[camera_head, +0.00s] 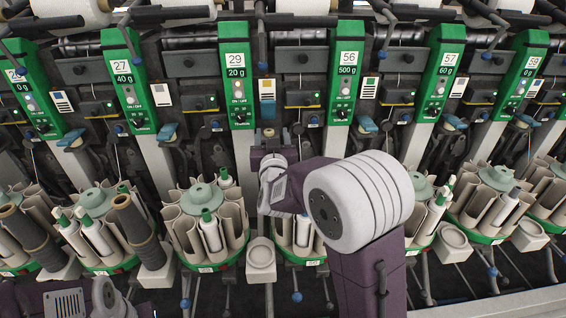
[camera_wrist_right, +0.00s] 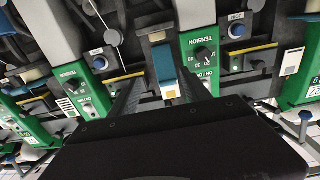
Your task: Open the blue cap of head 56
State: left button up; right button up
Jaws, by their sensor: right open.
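The green panel of head 56 (camera_head: 347,70) stands right of centre in the head view, with the panel of head 29 (camera_head: 237,75) to its left. My right gripper (camera_head: 270,143) is between these two panels, at the machine front. In the right wrist view a blue cap (camera_wrist_right: 165,62) lies ahead of my open right gripper (camera_wrist_right: 161,88), between the lines of its dark fingers. I cannot tell if the fingers touch it. Another blue cap (camera_head: 365,124) shows right of panel 56. My left gripper is out of view.
Bobbin magazines with grey pockets, such as one with green-topped tubes (camera_head: 205,222), line the front below. A small grey cup (camera_head: 261,252) stands beside my arm. The neighbouring panel of head 57 (camera_head: 441,75) and its lever parts are close on the right.

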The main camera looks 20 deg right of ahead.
jog(key=s+a+r+n+g+y+p, duration=0.1)
jog(key=s+r+n+g+y+p, duration=0.2)
jog(key=r+p, duration=1.3)
jog(key=s+a+f+g+y+p, duration=0.1)
jog(key=s+f+g+p, duration=0.3)
jog(key=s, duration=0.4)
jog(key=s+a+f+g+y+p, duration=0.1)
jog(key=s+a+f+g+p, duration=0.2)
jog(key=s, duration=0.6)
jog(key=shift+f+n+g+y+p, duration=0.4)
jog(key=shift+f+g+p, duration=0.7)
jog(key=shift+f, duration=0.75)
jog(key=shift+a, duration=0.1)
jog(key=s+f+g, duration=0.3)
jog(key=s, duration=0.6)
jog(key=shift+s+g, duration=0.2)
jog(key=shift+g, duration=0.2)
